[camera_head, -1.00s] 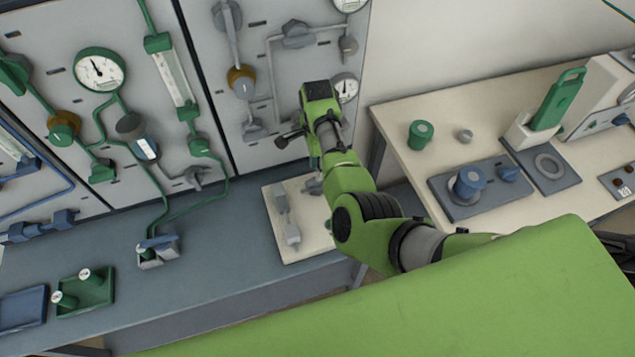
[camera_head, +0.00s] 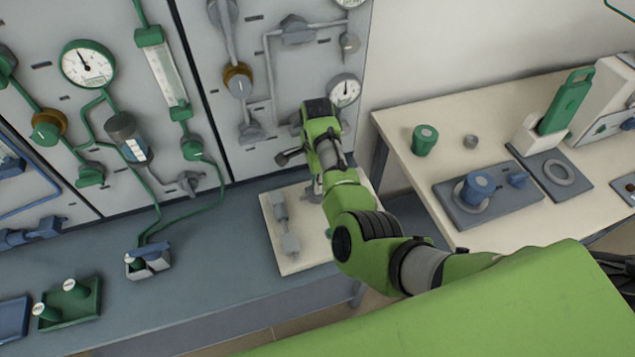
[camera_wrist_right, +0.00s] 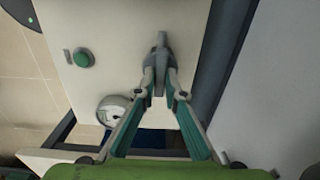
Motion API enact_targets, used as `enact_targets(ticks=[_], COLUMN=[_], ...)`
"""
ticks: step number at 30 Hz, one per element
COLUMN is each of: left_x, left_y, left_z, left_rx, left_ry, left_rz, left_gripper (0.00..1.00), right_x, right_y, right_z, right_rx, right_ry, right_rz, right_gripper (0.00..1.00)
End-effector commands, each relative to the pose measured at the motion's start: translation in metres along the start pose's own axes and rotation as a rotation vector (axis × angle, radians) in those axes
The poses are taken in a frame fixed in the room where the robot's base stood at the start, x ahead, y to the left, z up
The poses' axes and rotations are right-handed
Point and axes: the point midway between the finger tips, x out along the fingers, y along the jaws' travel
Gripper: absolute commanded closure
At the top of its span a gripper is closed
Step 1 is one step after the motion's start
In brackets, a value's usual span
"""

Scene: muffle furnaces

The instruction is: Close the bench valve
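A grey valve with a slim lever (camera_wrist_right: 160,66) shows in the wrist view, on a pale plate. My right gripper (camera_wrist_right: 160,82) reaches it, with one finger on each side of the lever. The fingers look apart, and firm contact is not clear. In the head view, my green right arm stands over a pale plate (camera_head: 302,262) on the bench. The plate carries grey fittings (camera_head: 281,208). A grey part (camera_head: 314,190) there is mostly hidden by my arm, as are the right fingertips. My left gripper is not in view.
A panel with pipes, valves and gauges (camera_head: 87,63) stands behind the grey bench (camera_head: 215,260). A beige table (camera_head: 405,185) on the right holds a green jar (camera_head: 424,140) and blue equipment (camera_head: 478,187).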

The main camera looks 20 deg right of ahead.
Motion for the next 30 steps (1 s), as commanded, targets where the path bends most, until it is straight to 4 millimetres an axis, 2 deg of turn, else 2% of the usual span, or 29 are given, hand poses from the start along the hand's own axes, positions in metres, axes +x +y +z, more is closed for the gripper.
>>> enact_targets(ticks=[8, 14, 30], left_x=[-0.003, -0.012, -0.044], left_y=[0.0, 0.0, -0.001], left_z=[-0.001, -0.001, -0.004], left_rx=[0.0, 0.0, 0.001], left_ry=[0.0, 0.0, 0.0], left_rz=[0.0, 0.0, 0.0], left_gripper=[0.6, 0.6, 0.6], right_x=[-0.001, -0.002, -0.002], right_y=[0.0, 0.0, -0.001], right_z=[0.0, 0.0, 0.0], right_rx=[-0.027, -0.12, -0.605], right_ry=[0.0, 0.001, 0.001], right_rz=[0.001, 0.002, 0.004], right_gripper=[1.0, 1.0, 1.0])
